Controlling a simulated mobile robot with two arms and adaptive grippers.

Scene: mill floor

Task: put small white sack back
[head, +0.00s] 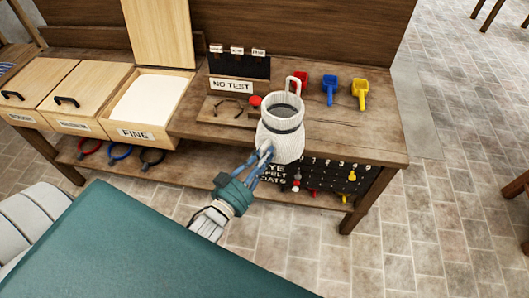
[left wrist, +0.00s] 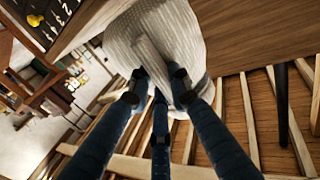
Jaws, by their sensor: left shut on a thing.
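In the left wrist view the blue fingers (left wrist: 158,88) close on the sack (left wrist: 160,35), which fills the upper middle. My right gripper is not in view.
Red, blue (head: 330,88) and yellow (head: 360,94) scoops lie behind the sack. A "NO TEST" sign (head: 233,86) stands to its left. An open bin marked "FINE" (head: 140,132) adjoins two closed bins (head: 87,92). The bench's right end is clear. A peg board (head: 345,182) hangs below.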

